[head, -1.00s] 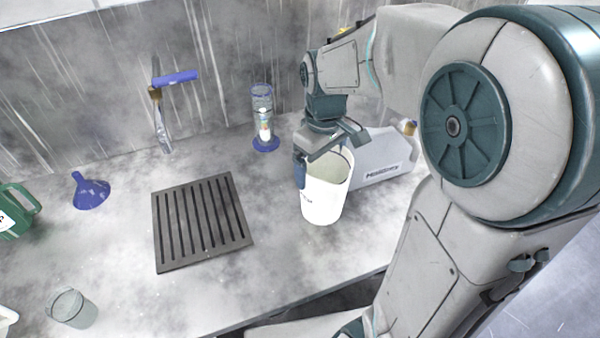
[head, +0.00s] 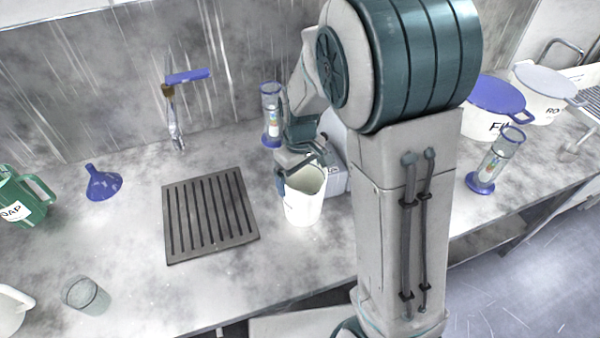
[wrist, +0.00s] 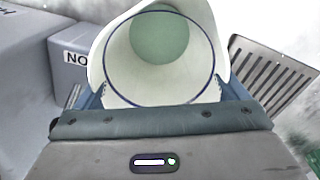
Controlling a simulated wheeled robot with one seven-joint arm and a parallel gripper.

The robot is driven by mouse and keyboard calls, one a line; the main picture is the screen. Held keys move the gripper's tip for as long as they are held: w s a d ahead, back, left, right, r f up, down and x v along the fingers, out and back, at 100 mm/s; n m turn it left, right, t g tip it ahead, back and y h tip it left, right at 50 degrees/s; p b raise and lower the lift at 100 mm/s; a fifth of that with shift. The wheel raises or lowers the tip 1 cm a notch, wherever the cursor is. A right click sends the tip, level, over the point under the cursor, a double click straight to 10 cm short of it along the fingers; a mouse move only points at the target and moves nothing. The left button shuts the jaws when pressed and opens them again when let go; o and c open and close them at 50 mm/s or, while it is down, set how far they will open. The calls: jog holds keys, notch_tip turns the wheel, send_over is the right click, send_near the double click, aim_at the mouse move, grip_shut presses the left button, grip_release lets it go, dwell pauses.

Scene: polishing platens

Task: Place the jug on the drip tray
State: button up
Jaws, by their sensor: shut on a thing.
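The jug (head: 304,207) is white and open-topped, upright at the right of the drip tray in the head view. My gripper (head: 298,166) is shut on it near its rim. Whether its base touches the counter is hard to tell. The wrist view looks down into the jug (wrist: 160,88), which has a pale green round area at its bottom. The drip tray (head: 209,216) is a dark slotted square lying flat on the counter, with nothing on it. Part of the drip tray (wrist: 262,72) shows at the right in the wrist view.
A tap (head: 175,115) stands behind the drip tray. A blue funnel (head: 103,184) and a green jug (head: 22,195) are at left, a clear beaker (head: 86,296) at front left. A glass cylinder (head: 270,115) and a grey box (head: 336,175) stand behind the held jug.

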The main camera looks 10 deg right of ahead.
jog(key=shift+f, duration=0.2)
jog(key=o, duration=1.3)
jog(key=shift+r, duration=0.15)
